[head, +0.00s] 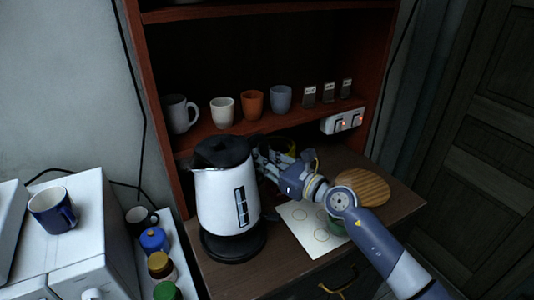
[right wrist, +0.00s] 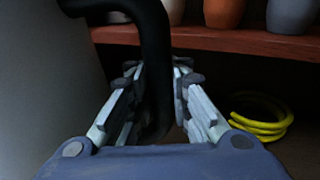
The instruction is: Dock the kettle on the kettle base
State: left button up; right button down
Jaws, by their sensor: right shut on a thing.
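The white kettle (head: 226,200) with a black lid is upright at the front left of the dark wooden cabinet top. Its pale body also shows at the left of the right wrist view (right wrist: 40,95). The black round kettle base (head: 234,247) shows directly under the kettle; I cannot tell whether the kettle is fully seated on it. My right gripper (head: 266,165) reaches in from the right and is shut on the kettle's black handle (right wrist: 153,65), which passes between its fingers in the wrist view. My left gripper is not in view.
A paper sheet (head: 299,217) and a round wooden board (head: 362,187) lie right of the kettle. A yellow coil (right wrist: 262,118) lies behind the gripper. The shelf above holds several cups and a switched socket strip (head: 343,120). A white appliance (head: 80,235) stands left.

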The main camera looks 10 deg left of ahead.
aim_at(263, 179)
jog(key=shift+w+d+f+b, duration=0.15)
jog(key=shift+d+f+b, duration=0.05)
jog(key=shift+f+b, duration=0.7)
jog(key=shift+b, duration=0.15)
notch_tip(263, 179, down, 3)
jog(key=b, duration=0.3)
jog(key=shift+a+f, duration=0.1)
jog(key=shift+f, duration=0.05)
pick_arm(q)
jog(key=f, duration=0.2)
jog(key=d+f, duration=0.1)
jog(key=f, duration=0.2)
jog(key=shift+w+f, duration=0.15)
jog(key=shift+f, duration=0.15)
pick_arm(e)
jog(key=shift+f, duration=0.15)
pick_arm(q)
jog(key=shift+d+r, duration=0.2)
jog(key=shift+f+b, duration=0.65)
jog(key=shift+b, duration=0.05)
pick_arm(e)
jog(key=shift+f, duration=0.65)
jog(key=c, duration=1.8)
grip_release()
jog(key=shift+o, duration=0.2)
jog(key=shift+s, duration=0.25)
jog(key=shift+f, duration=0.1)
